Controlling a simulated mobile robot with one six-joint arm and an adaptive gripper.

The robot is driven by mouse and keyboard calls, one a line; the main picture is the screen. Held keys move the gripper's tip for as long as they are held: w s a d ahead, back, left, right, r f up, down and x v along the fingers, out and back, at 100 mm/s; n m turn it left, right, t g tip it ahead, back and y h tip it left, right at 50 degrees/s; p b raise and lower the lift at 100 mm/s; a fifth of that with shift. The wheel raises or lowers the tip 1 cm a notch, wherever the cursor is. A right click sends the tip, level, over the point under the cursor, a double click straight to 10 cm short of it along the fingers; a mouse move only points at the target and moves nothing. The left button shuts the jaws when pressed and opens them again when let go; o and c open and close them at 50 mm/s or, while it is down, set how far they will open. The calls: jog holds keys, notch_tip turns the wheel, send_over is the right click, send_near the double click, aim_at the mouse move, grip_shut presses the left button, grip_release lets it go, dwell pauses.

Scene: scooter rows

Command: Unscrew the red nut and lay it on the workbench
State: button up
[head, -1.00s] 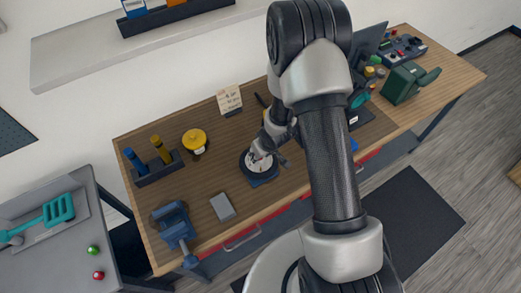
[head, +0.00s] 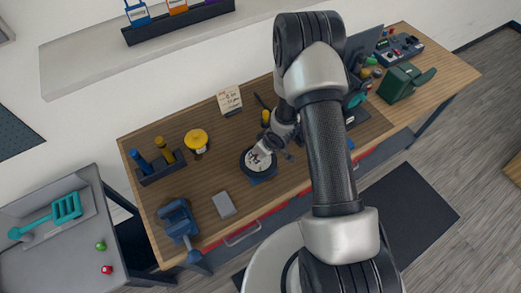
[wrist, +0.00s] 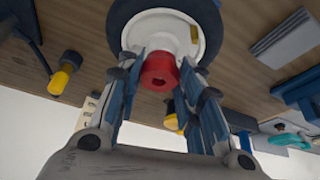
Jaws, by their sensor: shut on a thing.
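The red nut (wrist: 158,72) shows in the wrist view, between my fingertips and in front of a white round plate (wrist: 170,24). My gripper (wrist: 162,78) is shut on the nut, with a blue-grey finger at each side of it. In the head view my gripper (head: 266,148) is over the white round plate (head: 256,160), which sits in a dark ring on a blue base on the workbench (head: 240,190). The nut is too small to make out in the head view. I cannot tell whether it is still threaded or clear of the plate.
A yellow-topped item (head: 196,138), a dark rack with blue and yellow handles (head: 162,170), a blue vise (head: 178,220) and a grey block (head: 223,205) stand to the left. A green device (head: 398,82) is at the right. Bare wood lies between the items.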

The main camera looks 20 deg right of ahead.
jog(key=shift+s+a+f+n+g+y+p, duration=0.2)
jog(key=shift+n+p, duration=0.45)
jog(key=shift+p, duration=0.45)
jog(key=shift+w+a+r+n+g+y+p, duration=0.15)
jog(key=shift+n+y+p, duration=0.1)
jog(key=shift+n+p, duration=0.65)
jog(key=shift+s+a+f+n+g+y+p, duration=0.2)
jog(key=shift+n+p, duration=0.25)
jog(key=shift+p, duration=0.85)
jog(key=shift+d+r+n+g+y+p, duration=0.15)
jog(key=shift+n+g+y+p, duration=0.1)
jog(key=shift+n+p, duration=1.25)
jog(key=shift+p, duration=0.4)
jog(key=n, duration=0.1)
jog(key=n+g+b, duration=0.1)
jog(key=n, duration=0.1)
jog(key=n+g, duration=0.1)
jog(key=n, duration=0.1)
jog(key=shift+f+y, duration=0.25)
jog(key=shift+y, duration=0.05)
jog(key=shift+r+n+g+b, duration=0.1)
jog(key=shift+n+g+b, duration=0.5)
jog(key=shift+n, duration=0.3)
jog(key=o, duration=1.1)
jog(key=shift+r, duration=0.15)
